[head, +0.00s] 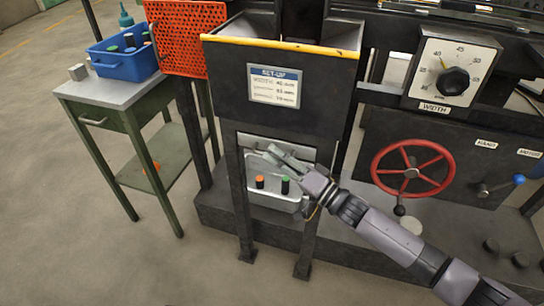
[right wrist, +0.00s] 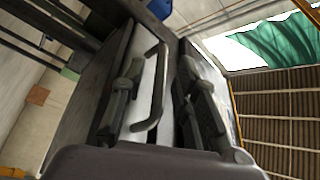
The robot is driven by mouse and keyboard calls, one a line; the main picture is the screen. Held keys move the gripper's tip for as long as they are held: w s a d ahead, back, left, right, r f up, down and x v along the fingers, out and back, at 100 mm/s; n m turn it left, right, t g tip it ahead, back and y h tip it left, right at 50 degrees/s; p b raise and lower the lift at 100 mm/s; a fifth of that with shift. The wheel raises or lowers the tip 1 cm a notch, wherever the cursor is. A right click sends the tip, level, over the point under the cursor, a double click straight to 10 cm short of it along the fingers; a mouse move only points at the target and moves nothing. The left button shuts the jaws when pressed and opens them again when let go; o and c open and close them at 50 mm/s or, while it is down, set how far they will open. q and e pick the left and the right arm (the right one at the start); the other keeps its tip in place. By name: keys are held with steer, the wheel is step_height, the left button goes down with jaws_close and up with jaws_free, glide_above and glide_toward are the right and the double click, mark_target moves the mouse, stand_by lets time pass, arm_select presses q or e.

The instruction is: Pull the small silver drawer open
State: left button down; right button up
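The small silver drawer (head: 252,143) shows as a pale metal front under the dark hopper, partly hidden by my right gripper (head: 280,158). In the right wrist view, a bar handle (right wrist: 157,88) stands out from a silver front. The two fingers of my right gripper (right wrist: 160,95) are apart, one on each side of this handle. Whether either finger touches it I cannot tell. My left gripper is not in view.
Dark legs stand on both sides. A red handwheel (head: 412,171) is to the right. A green side table (head: 105,88) with a blue bin (head: 125,65) stands left.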

steer(key=shift+x, duration=0.75)
steer(key=shift+c, duration=0.4)
jaws_close()
